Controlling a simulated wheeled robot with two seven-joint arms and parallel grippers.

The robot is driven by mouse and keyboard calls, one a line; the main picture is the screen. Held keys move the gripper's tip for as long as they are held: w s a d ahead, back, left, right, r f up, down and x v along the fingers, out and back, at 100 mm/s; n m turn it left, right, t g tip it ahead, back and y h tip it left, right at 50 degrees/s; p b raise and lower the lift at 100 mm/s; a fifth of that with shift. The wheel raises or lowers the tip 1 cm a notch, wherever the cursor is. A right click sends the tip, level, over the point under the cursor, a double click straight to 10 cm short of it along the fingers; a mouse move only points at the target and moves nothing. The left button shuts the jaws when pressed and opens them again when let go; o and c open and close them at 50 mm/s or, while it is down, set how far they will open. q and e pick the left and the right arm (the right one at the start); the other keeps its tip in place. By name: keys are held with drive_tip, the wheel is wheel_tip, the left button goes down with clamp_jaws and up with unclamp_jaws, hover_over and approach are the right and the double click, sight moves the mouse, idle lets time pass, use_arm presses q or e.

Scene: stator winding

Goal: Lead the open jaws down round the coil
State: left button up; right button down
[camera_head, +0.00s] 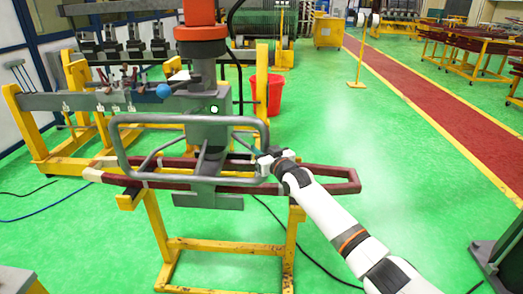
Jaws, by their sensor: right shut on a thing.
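The coil (325,187) is a long dark red loop lying level across a yellow stand. A grey lifting tool (203,72) with orange bands hangs upright over its left half. Its grey tubular handle frame (190,119) spreads out in front. The tool's lower grey part (207,188) overlaps the coil, with a plate below; I cannot tell how far its jaws are apart or whether they touch the coil. My right gripper (264,161) is shut on the right side of the handle frame, just above the coil. My left gripper is out of view.
The yellow stand (222,245) holds the coil over the green floor. Behind on the left is a grey beam (45,102) on yellow frames with several clamps. A red bucket (274,95) stands behind the tool. Open floor lies to the right.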

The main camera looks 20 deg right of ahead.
drive_tip(key=shift+r, duration=0.1)
drive_tip(key=c, duration=1.1)
unclamp_jaws()
drive_tip(key=shift+o, duration=0.2)
